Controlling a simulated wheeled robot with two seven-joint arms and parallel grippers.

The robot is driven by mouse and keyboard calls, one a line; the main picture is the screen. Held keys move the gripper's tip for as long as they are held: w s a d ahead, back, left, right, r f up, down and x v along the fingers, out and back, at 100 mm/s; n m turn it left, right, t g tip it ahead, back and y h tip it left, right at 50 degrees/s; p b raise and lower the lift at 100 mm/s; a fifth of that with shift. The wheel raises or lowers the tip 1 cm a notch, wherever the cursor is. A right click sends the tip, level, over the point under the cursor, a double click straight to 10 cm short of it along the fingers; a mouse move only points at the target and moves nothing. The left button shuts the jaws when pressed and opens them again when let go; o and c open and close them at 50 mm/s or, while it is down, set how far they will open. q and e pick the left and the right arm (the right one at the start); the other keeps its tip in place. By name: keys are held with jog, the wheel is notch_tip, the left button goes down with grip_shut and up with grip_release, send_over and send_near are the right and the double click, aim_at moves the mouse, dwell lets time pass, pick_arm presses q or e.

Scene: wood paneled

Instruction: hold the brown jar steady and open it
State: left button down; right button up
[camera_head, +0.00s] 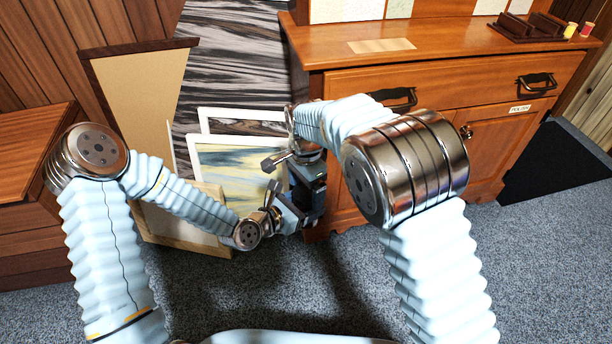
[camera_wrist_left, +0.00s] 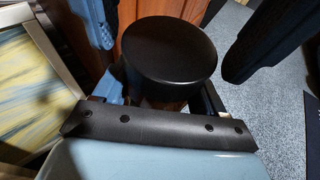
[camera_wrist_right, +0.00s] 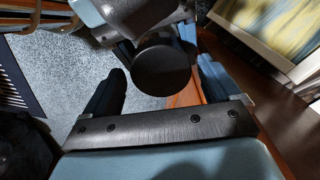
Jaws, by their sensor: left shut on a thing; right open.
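The jar (camera_wrist_left: 168,52) shows mostly as its round black lid in the left wrist view, with a little brown body below. The lid also shows in the right wrist view (camera_wrist_right: 160,70). My left gripper (camera_head: 284,208) is shut on the jar's body from the side and holds it up off the floor. My right gripper (camera_head: 303,190) is open; in the right wrist view its fingers stand apart on either side of the lid, without clear contact. In the head view the jar is mostly hidden among the grippers.
A wooden cabinet (camera_head: 440,90) with drawer handles stands close behind and right of the grippers. Framed pictures (camera_head: 240,165) lean at the back left. A dark mat (camera_head: 560,165) lies at the right. Carpet (camera_head: 330,285) is clear in front.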

jog(key=shift+f, duration=0.45)
jog(key=c, duration=1.1)
jog(key=n, duration=1.3)
jog(key=shift+d, duration=0.1)
jog(key=o, duration=1.2)
jog(key=shift+s, duration=0.1)
jog(key=shift+a+r, duration=0.1)
jog(key=shift+a, duration=0.2)
